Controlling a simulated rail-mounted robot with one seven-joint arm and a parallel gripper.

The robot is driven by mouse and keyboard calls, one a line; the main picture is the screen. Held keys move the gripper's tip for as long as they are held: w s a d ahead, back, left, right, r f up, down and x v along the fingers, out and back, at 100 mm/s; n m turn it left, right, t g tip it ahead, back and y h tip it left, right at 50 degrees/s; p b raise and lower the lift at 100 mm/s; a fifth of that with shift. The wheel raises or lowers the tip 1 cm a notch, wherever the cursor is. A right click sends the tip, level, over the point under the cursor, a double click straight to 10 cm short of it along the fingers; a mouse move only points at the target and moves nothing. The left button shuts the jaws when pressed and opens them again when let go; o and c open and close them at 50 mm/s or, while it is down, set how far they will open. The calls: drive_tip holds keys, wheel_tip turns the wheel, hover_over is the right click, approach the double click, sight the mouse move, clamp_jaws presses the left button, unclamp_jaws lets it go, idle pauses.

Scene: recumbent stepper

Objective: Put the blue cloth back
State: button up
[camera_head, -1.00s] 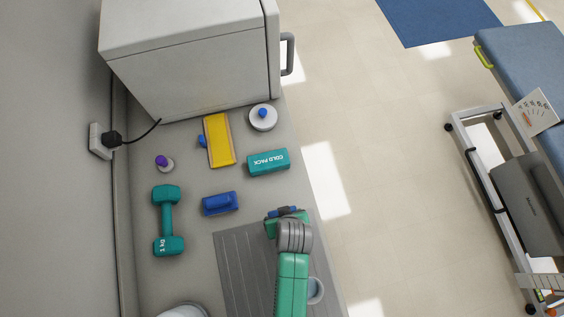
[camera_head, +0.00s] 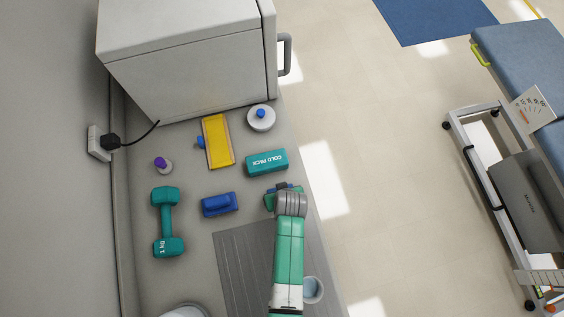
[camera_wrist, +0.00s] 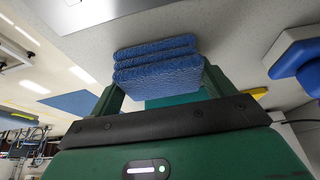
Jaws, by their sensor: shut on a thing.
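The blue cloth (camera_wrist: 158,66) is folded into a thick textured pad. It sits between the two fingers of my gripper (camera_wrist: 160,90), which is shut on it. In the head view, my gripper (camera_head: 284,190) is over the counter's right edge, just below the teal cold pack in the picture. My own wrist hides most of the gripper and cloth there; only a small dark blue bit shows. I cannot tell how high the cloth is above the counter.
The cold pack (camera_head: 267,162), a blue block-like object (camera_head: 219,204), a yellow tray (camera_head: 219,142), a teal dumbbell (camera_head: 167,222) and two small capped containers stand on the counter. A ridged grey mat (camera_head: 236,270) and a cup (camera_head: 313,290) are near my arm. A white cabinet (camera_head: 185,60) closes the back.

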drive_tip(key=shift+f, duration=0.2)
drive_tip(key=o, duration=0.9)
drive_tip(key=p+v, duration=0.1)
drive_tip(key=v, duration=1.1)
drive_tip(key=w+r+t, duration=0.3)
drive_tip(key=w+r, duration=0.2)
drive_tip(key=r, duration=0.5)
drive_tip(key=w+r+m+t, duration=0.1)
drive_tip(key=w+r+t, duration=0.25)
drive_tip(key=r, duration=0.65)
drive_tip(key=w+r+t, duration=0.2)
drive_tip(key=w+r, duration=0.3)
drive_tip(key=r, duration=0.6)
wheel_tip(320, 180, up, 20)
drive_tip(key=s+m+t, duration=0.1)
drive_tip(key=t, duration=0.5)
drive_tip(key=s+r+t, duration=0.2)
drive_tip(key=s+r, duration=0.1)
drive_tip(key=r, duration=0.3)
drive_tip(key=s+a+r+t, duration=0.1)
drive_tip(key=s+r+t, duration=0.1)
drive_tip(key=s+r, duration=0.2)
drive_tip(key=s+r+m+t+h, duration=0.1)
drive_tip(key=s+r+t, duration=0.1)
drive_tip(key=r, duration=0.6)
drive_tip(key=shift+s+a+r, duration=0.15)
drive_tip(key=shift+s+a, duration=0.05)
drive_tip(key=shift+s, duration=0.7)
drive_tip(key=shift+r, duration=0.1)
